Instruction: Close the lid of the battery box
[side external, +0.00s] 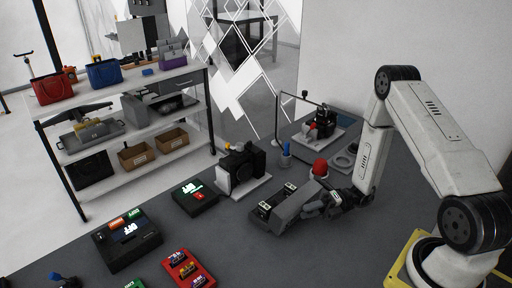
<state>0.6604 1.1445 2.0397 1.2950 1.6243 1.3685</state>
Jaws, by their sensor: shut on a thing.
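The battery box (274,209) is a grey box with dark slots on top, lying on the dark table in front of my arm. A grey part at its right end, which looks like the lid (312,201), is beside the fingers. My gripper (331,205) is low at that right end, shut on what appears to be the lid. The fingers and their contact are small and partly hidden, and I cannot tell the lid's exact angle.
A red dome (320,168) stands just behind the gripper, with a blue pen holder (286,155) nearby. A black device on a white base (242,167) is to the left. Black boxes (127,238) and a red tray (188,270) lie front left. A shelf stands behind.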

